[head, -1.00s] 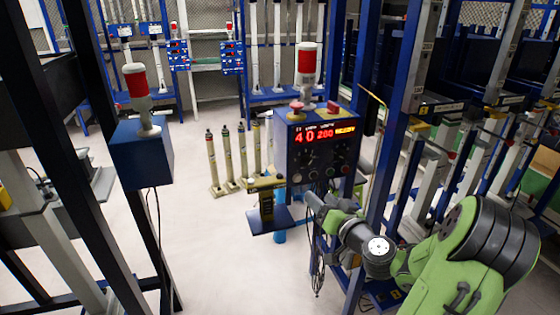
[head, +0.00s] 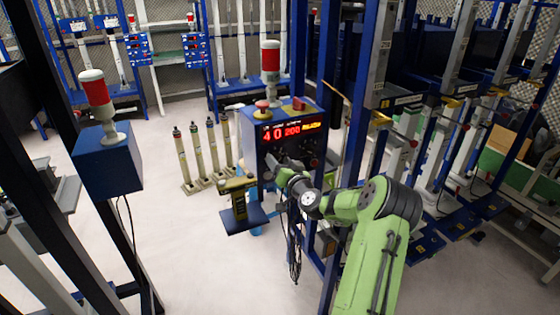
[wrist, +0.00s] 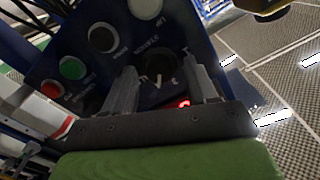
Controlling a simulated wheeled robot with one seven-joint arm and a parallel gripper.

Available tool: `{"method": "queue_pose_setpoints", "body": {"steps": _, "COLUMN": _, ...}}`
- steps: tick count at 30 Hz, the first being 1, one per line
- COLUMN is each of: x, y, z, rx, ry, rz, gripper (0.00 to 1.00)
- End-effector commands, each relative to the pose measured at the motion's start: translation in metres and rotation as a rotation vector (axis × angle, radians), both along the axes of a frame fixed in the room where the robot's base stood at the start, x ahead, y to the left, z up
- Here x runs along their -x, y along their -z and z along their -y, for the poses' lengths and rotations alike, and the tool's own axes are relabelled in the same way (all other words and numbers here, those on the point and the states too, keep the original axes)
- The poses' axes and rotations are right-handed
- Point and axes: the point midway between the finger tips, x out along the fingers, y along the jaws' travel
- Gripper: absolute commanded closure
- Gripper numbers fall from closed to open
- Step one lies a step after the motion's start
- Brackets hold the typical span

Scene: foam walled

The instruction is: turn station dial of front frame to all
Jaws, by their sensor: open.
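The front frame's blue control box (head: 250,133) stands at centre in the head view, with a lit red and yellow display (head: 291,131). My gripper (head: 281,168) is at the lower part of its face, and my arm hides part of the panel. In the wrist view the panel (wrist: 85,95) is close. My gripper (wrist: 160,72) is open, its two fingers on either side of a dark round dial (wrist: 157,65). Whether the fingers touch the dial cannot be told.
On the panel in the wrist view are a red button (wrist: 52,89), a green button (wrist: 72,68) and a black knob (wrist: 102,38). A red beacon (head: 270,60) and a red mushroom button (head: 262,108) top the box. Blue frame posts stand close to my arm.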

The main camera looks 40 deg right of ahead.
Motion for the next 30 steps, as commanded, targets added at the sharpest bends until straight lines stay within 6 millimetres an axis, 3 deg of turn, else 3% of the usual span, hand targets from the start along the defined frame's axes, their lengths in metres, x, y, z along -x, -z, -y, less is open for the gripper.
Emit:
{"method": "queue_pose_setpoints", "body": {"steps": 7, "x": -0.0007, "y": 0.0005, "z": 0.0003, "rx": 0.0, "ry": 0.0, "rz": -0.001, "gripper": 0.46}}
{"method": "queue_pose_setpoints", "body": {"steps": 18, "x": -0.0004, "y": 0.0005, "z": 0.0002, "rx": 0.001, "ry": 0.0, "rz": -0.001, "gripper": 0.99}}
{"method": "queue_pose_setpoints", "body": {"steps": 30, "x": -0.0003, "y": 0.001, "z": 0.0005, "rx": -0.098, "ry": 0.0, "rz": 0.028, "gripper": 0.99}}
